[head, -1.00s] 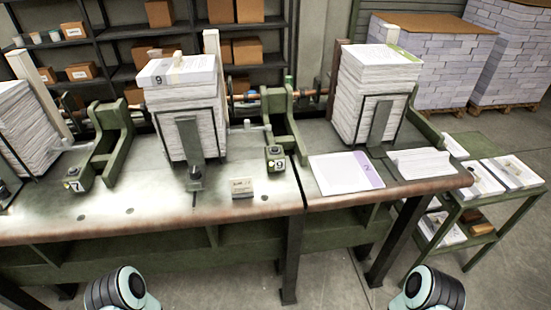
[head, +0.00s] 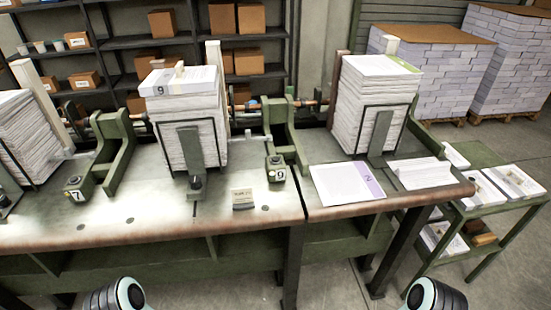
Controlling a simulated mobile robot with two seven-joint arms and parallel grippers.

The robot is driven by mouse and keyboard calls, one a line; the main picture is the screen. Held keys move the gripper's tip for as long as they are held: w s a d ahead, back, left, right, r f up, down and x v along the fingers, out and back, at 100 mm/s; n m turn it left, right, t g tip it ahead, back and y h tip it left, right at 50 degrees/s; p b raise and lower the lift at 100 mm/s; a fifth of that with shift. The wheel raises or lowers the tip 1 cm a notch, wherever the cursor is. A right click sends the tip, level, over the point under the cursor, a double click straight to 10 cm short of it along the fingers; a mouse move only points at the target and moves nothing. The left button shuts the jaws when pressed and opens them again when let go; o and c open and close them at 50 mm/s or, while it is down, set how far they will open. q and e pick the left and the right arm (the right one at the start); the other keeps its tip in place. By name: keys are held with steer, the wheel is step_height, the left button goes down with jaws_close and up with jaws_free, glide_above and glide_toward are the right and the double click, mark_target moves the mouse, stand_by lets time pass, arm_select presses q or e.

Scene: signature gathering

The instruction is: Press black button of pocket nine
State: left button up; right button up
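Pocket nine (head: 188,125) is a tall stack of white sheets with a 9 on its top sheet, standing on the machine table in the head view. To its right, a small dark control box (head: 276,170) marked 9 sits near the table's front edge; its button is too small to make out clearly. At the bottom of the view, round dark-and-pale parts of my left arm (head: 116,296) and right arm (head: 436,297) show, apart from the table. Neither gripper's fingers are in view.
A box marked 7 (head: 77,187) stands to the left. A small card (head: 242,199) and a printed sheet (head: 347,184) lie near the front edge. A second paper stack (head: 372,108) stands at right. A green cart (head: 482,205) is beyond the table's right end.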

arm_select(q)
jaws_close()
stand_by(1.5)
